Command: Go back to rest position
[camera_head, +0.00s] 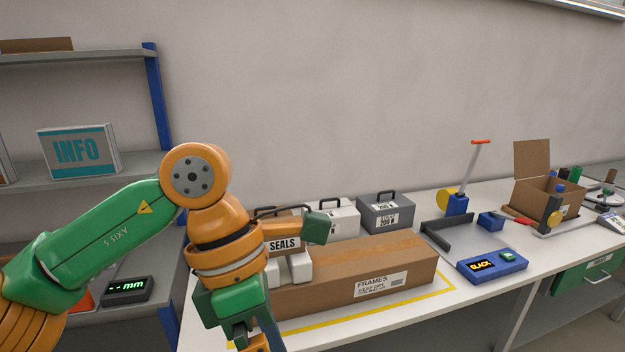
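My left arm comes in from the left, green and orange, and bends down over the near left end of the bench (440,303). My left gripper (248,338) hangs at the bottom edge, partly cut off, so its fingertips do not show clearly. It is in front of the left end of a long cardboard box marked FRAMES (350,275), and I cannot tell whether it touches anything. My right arm and gripper are not in view.
A blue device reading BLACK (492,265) and an open carton (548,195) are to the right. A shelf (110,52) stands left.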

